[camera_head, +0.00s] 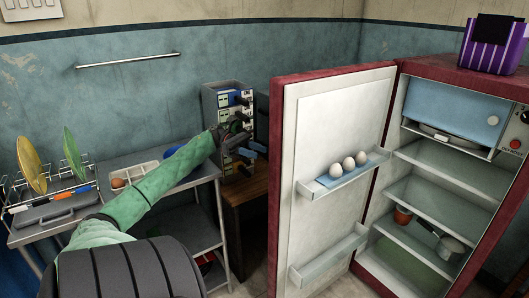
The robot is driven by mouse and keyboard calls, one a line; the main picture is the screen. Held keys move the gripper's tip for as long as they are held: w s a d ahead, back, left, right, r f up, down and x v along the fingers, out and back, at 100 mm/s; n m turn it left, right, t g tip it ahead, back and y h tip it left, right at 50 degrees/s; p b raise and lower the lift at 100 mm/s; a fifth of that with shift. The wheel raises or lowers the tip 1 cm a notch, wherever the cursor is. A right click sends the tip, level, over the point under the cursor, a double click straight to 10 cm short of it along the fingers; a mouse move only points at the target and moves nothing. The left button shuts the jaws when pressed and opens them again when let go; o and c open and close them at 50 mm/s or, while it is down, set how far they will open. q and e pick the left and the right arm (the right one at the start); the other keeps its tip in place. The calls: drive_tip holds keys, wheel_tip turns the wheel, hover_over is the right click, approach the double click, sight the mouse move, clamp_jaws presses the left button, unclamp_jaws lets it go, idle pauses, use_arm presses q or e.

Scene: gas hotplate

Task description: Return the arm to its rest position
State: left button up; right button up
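My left arm reaches in from the lower left, with a green sleeve and a dark wrist. My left gripper (252,150) is extended in front of a grey panel (222,99) with several dark switches and blue parts, on the back wall side. Its fingers are small and dark against the panel, so I cannot tell whether they are open or shut, or touching it. The gripper and wrist hide part of the panel's lower half. My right gripper is not in view.
An open fridge door (335,120) with eggs (348,164) stands right of the gripper, before the fridge (450,190). A metal table (85,215) at left holds a dish rack (50,185) with plates and an egg tray (135,174). A wooden stand (248,187) is below the panel.

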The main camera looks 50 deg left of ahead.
use_arm(q)
drive_tip(key=shift+s+a, duration=0.2)
drive_tip(key=shift+a, duration=0.4)
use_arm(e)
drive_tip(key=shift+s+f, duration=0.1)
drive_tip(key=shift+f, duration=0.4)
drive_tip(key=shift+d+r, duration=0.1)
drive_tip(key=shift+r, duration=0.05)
